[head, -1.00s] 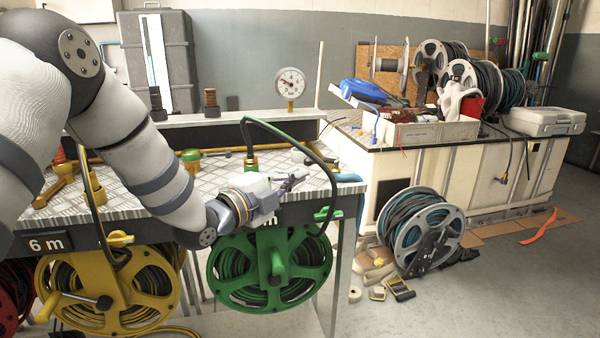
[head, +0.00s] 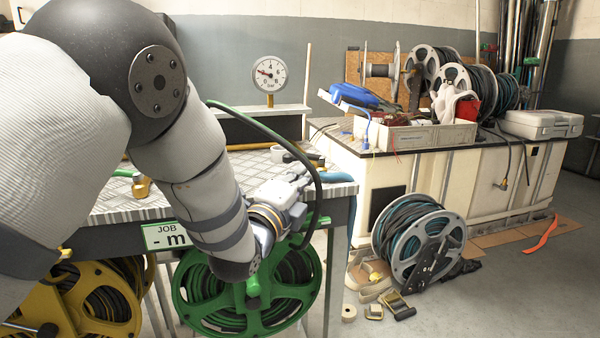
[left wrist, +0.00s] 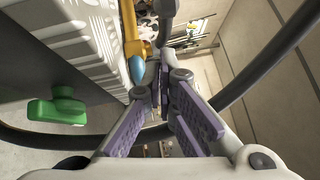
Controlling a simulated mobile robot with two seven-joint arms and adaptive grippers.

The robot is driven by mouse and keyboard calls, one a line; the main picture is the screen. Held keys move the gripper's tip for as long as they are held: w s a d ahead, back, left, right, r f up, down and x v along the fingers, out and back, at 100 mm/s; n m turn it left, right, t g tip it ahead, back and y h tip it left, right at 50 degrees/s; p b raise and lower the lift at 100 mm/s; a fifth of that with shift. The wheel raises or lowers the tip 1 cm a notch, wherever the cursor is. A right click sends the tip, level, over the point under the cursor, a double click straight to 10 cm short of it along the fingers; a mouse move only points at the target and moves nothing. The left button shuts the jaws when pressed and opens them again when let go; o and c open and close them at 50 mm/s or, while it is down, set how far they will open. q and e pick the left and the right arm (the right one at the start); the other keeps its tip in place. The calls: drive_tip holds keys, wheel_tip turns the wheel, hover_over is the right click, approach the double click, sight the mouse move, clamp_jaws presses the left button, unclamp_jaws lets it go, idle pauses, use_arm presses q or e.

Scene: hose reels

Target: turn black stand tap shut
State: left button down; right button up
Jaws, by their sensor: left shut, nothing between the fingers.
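A small black lever on a brass body (head: 313,160), which looks like the black stand tap, is at the right end of the bench top. It is small and partly crossed by the black hose, so I cannot tell its lever setting. My left gripper (head: 304,178) is just in front of it, at the bench's right end, with its fingers together and empty. In the left wrist view the purple-padded fingers (left wrist: 164,88) meet at their tips. A brass piece with a blue tip (left wrist: 134,55) lies just ahead; I cannot tell whether they touch. My right gripper is not in view.
A pressure gauge (head: 269,74) stands behind. The floor to the right is partly clear.

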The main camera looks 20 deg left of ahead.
sight(304, 158)
use_arm(q)
drive_tip(key=shift+w+a+r, duration=0.2)
drive_tip(key=shift+w+a, duration=0.5)
drive_tip(key=shift+w, duration=0.15)
drive_tip(key=shift+w+a+r, duration=0.25)
drive_tip(key=shift+w+a, duration=0.15)
drive_tip(key=shift+a, duration=0.2)
